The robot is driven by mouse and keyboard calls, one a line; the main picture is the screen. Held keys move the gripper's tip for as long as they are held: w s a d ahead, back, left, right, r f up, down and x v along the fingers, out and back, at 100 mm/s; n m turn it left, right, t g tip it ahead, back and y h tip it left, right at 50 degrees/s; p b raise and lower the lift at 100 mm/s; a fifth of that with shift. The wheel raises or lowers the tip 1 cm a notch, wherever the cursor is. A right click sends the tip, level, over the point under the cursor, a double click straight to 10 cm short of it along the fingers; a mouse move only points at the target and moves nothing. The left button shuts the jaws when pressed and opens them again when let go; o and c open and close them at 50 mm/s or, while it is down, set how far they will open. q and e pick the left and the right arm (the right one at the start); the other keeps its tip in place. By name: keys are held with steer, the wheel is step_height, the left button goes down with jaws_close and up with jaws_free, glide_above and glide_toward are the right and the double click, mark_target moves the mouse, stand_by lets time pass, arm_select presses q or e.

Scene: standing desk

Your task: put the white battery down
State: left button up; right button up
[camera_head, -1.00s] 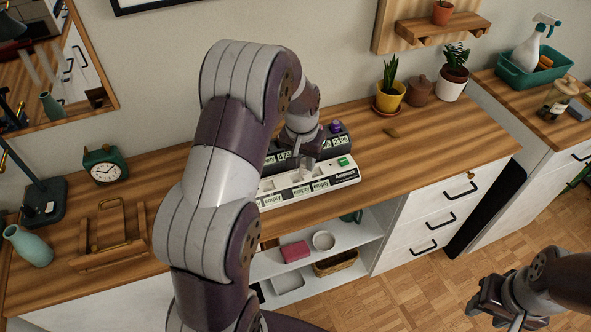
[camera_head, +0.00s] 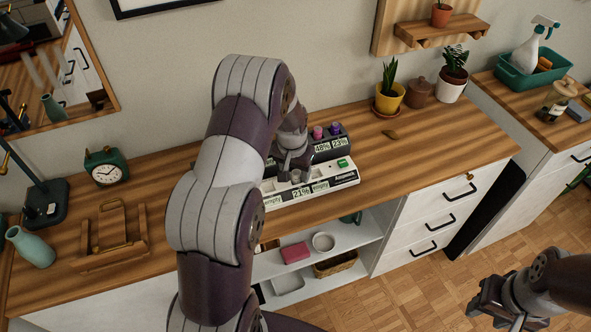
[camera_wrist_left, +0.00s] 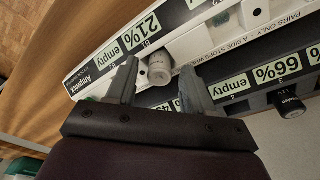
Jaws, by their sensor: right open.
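The white battery (camera_wrist_left: 158,70) stands upright in a slot of the white charger (camera_wrist_left: 212,40), beside a display reading 21%. In the left wrist view, my left gripper (camera_wrist_left: 160,72) is open around it, with a finger on each side and a small gap to each. In the head view my left gripper (camera_head: 294,174) is low over the white charger (camera_head: 318,189) and mostly hides the battery. My right gripper (camera_head: 487,306) is open and empty, off the desk at the lower right.
A wooden holder (camera_head: 112,240), clock (camera_head: 106,167) and teal vase (camera_head: 30,247) are at the left. The desk right of the chargers is mostly clear.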

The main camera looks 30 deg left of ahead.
arm_select(q)
step_height(320, 180, up, 12)
steer(key=s, duration=0.2)
steer(key=s+d+f, duration=0.1)
steer(key=s+d, duration=0.5)
steer(key=s, duration=0.2)
steer(key=s+d+f+m, duration=0.1)
steer(key=s+d, duration=0.5)
steer(key=s, duration=0.3)
steer(key=shift+s, duration=0.2)
